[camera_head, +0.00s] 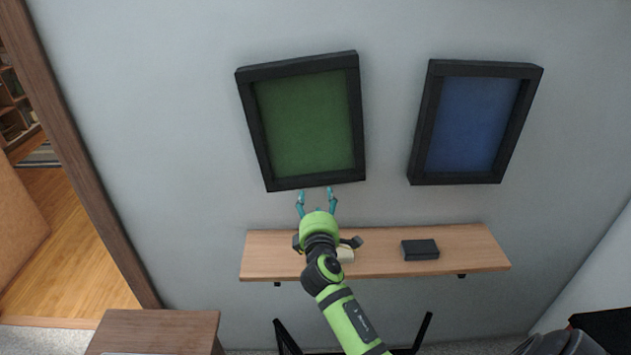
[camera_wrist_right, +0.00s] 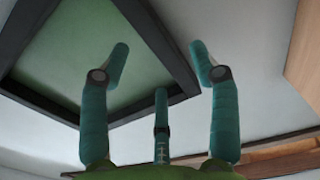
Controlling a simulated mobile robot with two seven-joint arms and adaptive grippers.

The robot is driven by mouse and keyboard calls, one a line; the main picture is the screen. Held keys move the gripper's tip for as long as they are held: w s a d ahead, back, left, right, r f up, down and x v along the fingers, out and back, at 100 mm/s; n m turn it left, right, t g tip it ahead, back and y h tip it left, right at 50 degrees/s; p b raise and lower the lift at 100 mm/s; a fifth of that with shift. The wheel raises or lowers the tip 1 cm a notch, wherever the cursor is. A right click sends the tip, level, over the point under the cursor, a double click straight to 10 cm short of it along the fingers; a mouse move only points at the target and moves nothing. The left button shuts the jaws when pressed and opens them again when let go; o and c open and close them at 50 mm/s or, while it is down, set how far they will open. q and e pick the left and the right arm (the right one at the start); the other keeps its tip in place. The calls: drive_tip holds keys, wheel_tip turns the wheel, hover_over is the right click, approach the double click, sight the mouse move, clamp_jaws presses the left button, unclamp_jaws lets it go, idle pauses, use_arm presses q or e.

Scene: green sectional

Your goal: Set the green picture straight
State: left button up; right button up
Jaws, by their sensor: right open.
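The green picture (camera_head: 305,122) hangs on the wall in a black frame, tilted, with its right side higher than its left. In the right wrist view the green picture (camera_wrist_right: 75,55) fills the upper left, a frame corner showing behind the fingers. My right gripper (camera_head: 316,192) is open and empty, its teal fingers pointing up at the frame's lower edge, right of the middle. In the wrist view the right gripper (camera_wrist_right: 159,60) has its fingers spread. I cannot tell whether a finger touches the frame. My left gripper is not in view.
A blue picture (camera_head: 472,125) in a black frame hangs to the right. A wooden shelf (camera_head: 470,262) below holds a dark box (camera_head: 420,249) and a pale object (camera_head: 346,255) partly hidden by my arm. A wooden table (camera_head: 155,330) stands lower left. The wall between the pictures is clear.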

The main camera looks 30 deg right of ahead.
sight(317, 181)
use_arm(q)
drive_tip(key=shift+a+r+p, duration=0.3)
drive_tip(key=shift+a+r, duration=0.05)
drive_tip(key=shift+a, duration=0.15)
use_arm(e)
drive_tip(key=shift+h, duration=0.3)
drive_tip(key=shift+r+x, duration=0.2)
drive_tip(key=shift+x, duration=1.05)
drive_tip(key=shift+r+x, duration=0.2)
drive_tip(key=shift+x, duration=1)
drive_tip(key=shift+r+x, duration=0.2)
drive_tip(key=shift+x, duration=1.05)
